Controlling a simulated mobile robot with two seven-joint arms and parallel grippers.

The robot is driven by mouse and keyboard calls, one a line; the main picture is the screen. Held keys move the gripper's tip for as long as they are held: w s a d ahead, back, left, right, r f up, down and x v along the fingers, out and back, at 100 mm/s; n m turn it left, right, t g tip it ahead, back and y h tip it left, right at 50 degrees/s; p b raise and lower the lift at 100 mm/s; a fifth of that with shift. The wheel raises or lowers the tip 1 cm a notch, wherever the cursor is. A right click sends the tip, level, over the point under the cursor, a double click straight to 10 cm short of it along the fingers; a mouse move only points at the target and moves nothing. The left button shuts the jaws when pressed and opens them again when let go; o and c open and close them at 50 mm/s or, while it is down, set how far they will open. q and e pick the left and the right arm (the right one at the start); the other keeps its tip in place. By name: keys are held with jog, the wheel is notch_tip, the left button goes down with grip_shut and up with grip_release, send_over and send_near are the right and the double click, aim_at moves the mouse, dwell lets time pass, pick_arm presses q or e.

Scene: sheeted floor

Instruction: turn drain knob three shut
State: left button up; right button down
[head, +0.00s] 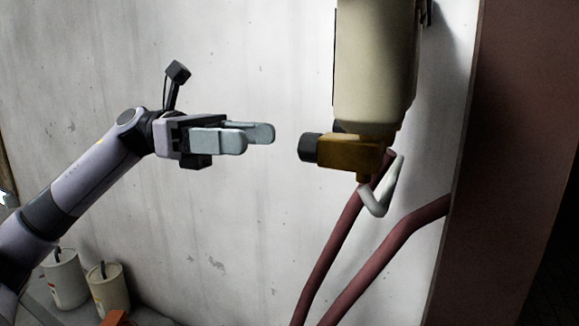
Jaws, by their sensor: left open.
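A dark drain knob (310,148) sticks out to the left from a brass valve body (352,153). The valve sits under a cream cylinder (376,65) on the wall. Whether this knob is number three cannot be told, as no label shows. My left gripper (256,136) is open and empty, pointing right toward the knob. A clear gap lies between its fingertips and the knob. My right gripper is not in view.
A pale bent spout or handle (380,198) hangs below the valve. Red hoses (335,248) run down beside it. A brown post (505,150) stands at the right. Two pale canisters (66,280) stand at the lower left. The wall between gripper and valve is bare.

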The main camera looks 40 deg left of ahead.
aim_at(303, 140)
pick_arm(q)
jog(key=shift+m, duration=0.4)
jog(key=p+x, duration=0.2)
jog(key=x, duration=0.1)
jog(key=p+x, duration=0.1)
jog(key=x, duration=0.1)
jog(key=shift+s+d+r, duration=0.2)
jog(key=shift+s+r, duration=0.15)
jog(key=shift+w+d+f+p, duration=0.1)
jog(key=shift+w+d+p, duration=0.05)
jog(key=shift+d+p, duration=0.35)
jog(key=shift+w+d+f, duration=0.1)
jog(key=shift+d+f, duration=0.05)
jog(key=shift+d, duration=0.2)
jog(key=c, duration=1)
